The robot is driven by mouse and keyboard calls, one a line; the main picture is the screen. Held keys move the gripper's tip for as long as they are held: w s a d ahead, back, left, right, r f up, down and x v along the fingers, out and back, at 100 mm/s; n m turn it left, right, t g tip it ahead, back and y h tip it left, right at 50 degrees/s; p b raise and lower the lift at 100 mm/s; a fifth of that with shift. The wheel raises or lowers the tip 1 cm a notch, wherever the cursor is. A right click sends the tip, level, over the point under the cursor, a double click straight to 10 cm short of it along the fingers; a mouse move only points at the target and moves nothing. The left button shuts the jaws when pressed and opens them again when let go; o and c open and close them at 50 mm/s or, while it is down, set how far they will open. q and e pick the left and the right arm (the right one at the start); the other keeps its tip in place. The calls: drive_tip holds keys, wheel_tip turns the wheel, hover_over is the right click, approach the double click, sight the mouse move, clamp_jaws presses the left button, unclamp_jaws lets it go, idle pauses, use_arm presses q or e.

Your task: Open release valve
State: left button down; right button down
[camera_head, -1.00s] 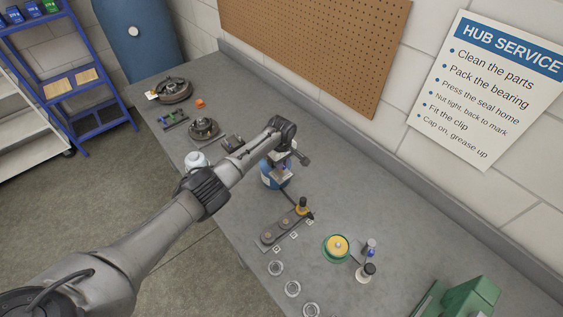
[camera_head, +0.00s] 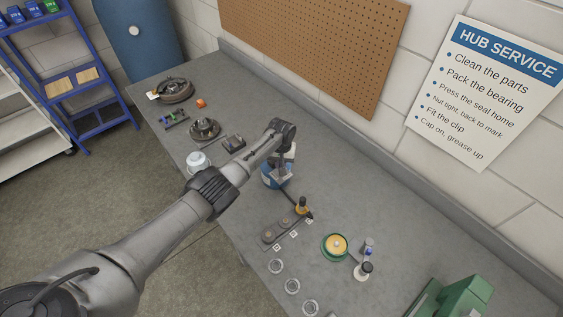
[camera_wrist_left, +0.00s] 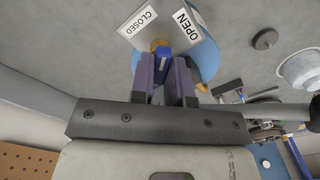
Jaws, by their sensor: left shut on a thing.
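The release valve sits on a blue tank (camera_head: 269,178) on the workbench, mostly behind my left gripper in the head view. In the left wrist view a metal plate (camera_wrist_left: 180,28) carries the labels CLOSED at left and OPEN at right. My left gripper (camera_wrist_left: 164,70) is shut on the blue valve handle (camera_wrist_left: 163,66), which has an orange-yellow end (camera_wrist_left: 158,44) towards the plate. That end lies between the two labels; I cannot tell the exact valve position. The blue tank rim (camera_wrist_left: 207,55) shows behind the plate. My right gripper is not in view.
On the grey bench (camera_head: 345,195) stand a white bowl (camera_head: 198,161), hub parts (camera_head: 205,129), a tool strip (camera_head: 286,230), a green-yellow tin (camera_head: 336,246) and several rings (camera_head: 292,286). A green machine (camera_head: 460,300) is at the lower right. Bench behind the tank is clear.

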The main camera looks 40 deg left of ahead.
use_arm(q)
drive_tip(key=m, duration=0.4)
drive_tip(key=shift+m, duration=2.1)
drive_tip(key=c, duration=1.1)
unclamp_jaws()
wheel_tip(320, 180, up, 14)
drive_tip(key=p, duration=0.2)
